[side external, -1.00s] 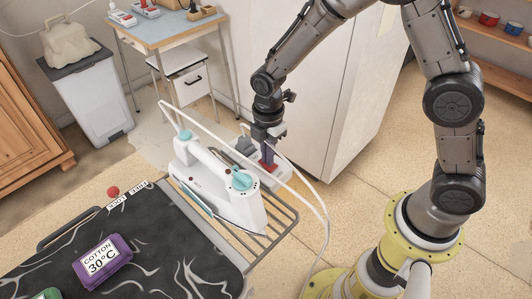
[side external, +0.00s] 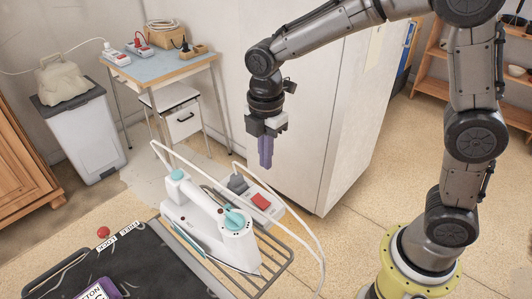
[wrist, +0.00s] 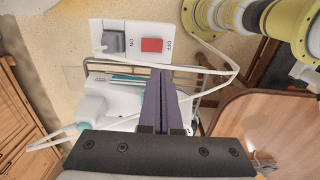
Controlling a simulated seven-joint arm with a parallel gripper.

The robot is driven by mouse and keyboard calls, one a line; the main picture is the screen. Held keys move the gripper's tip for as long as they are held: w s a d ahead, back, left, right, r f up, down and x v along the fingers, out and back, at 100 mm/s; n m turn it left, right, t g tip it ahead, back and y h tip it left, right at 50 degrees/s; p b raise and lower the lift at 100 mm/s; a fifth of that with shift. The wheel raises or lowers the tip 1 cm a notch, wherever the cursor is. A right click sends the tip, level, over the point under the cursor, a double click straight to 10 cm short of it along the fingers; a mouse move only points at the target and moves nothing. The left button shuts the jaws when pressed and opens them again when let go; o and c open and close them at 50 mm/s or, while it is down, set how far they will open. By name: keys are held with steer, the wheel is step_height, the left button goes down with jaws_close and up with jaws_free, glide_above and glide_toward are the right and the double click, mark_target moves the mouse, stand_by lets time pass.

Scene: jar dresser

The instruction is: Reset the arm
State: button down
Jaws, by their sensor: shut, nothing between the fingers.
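My gripper (side external: 265,152) hangs in the air above and beside the iron, its purple fingers pointing down and shut with nothing between them. In the wrist view the closed fingers (wrist: 163,100) reach toward a white power strip. The power strip (side external: 268,207) has a red switch (side external: 261,201) and a grey plug in its socket; it also shows in the wrist view (wrist: 131,32) with ON and OFF labels. The white and teal iron (side external: 212,225) stands on the wire rack of the ironing board. My gripper is apart from both.
The ironing board (side external: 146,262) carries a purple COTTON box (side external: 98,291) at the lower left. A white cabinet (side external: 315,100) stands close behind my gripper. A blue-topped table (side external: 160,66) is at the back left. A white cord loops over the iron and rack.

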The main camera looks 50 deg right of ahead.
steer(key=shift+r, duration=0.5)
steer(key=shift+d, duration=0.1)
steer(key=s+d+r+m+t, duration=0.4)
steer(key=s+d+r, duration=0.35)
steer(key=r, duration=0.25)
steer(key=s+d+f+m+t, duration=0.1)
steer(key=s+d+f+m, duration=0.1)
steer(key=s+m, duration=1)
steer(key=shift+f+m+t, duration=0.3)
steer(key=shift+f+m, duration=0.25)
steer(key=shift+m, duration=0.45)
